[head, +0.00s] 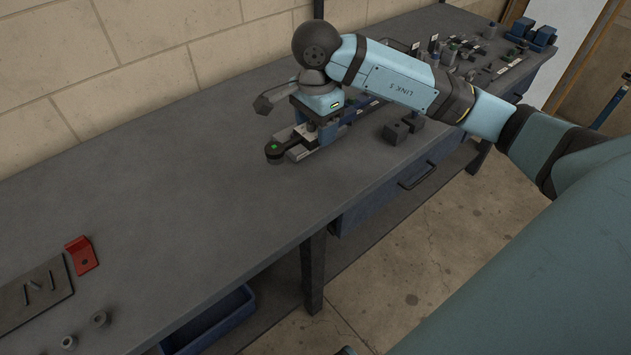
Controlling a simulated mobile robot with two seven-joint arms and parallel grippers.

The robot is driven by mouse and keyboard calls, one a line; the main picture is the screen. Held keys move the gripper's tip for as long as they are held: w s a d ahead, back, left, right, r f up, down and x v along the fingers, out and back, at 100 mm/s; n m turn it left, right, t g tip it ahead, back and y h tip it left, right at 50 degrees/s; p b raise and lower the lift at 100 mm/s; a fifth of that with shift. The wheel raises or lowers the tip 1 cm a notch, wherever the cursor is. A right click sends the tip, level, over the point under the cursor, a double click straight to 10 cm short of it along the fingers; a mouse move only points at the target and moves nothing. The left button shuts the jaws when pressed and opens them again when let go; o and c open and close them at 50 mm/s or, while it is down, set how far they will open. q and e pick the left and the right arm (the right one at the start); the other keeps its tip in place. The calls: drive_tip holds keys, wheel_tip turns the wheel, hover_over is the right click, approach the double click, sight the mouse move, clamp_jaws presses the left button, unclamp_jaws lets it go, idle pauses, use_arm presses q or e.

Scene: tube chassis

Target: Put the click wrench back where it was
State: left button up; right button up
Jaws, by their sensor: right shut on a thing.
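The click wrench shows its dark round head with a green mark (275,149) just in front of my right gripper. Its shaft runs back under the gripper, and what seems to be its blue handle shows behind the hand. My right gripper (313,126) points down and is shut on the wrench at the workbench. The hand and wrist hide the wrench's middle. My left gripper is not in view.
Dark blocks (396,132) stand right of the wrench on the grey workbench (190,205). Several small parts and blue fixtures crowd its far end. A red bracket (82,255), a dark plate (35,296) and nuts (99,319) lie at the near left. The bench middle is clear.

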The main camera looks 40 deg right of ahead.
sight(316, 189)
wheel_tip(316, 189, down, 16)
drive_tip(key=shift+f, duration=0.1)
drive_tip(key=o, duration=0.9)
drive_tip(key=shift+f, duration=0.1)
drive_tip(key=o, duration=0.5)
drive_tip(key=shift+r, duration=0.45)
wheel_tip(316, 189, up, 12)
drive_tip(key=shift+f, duration=0.2)
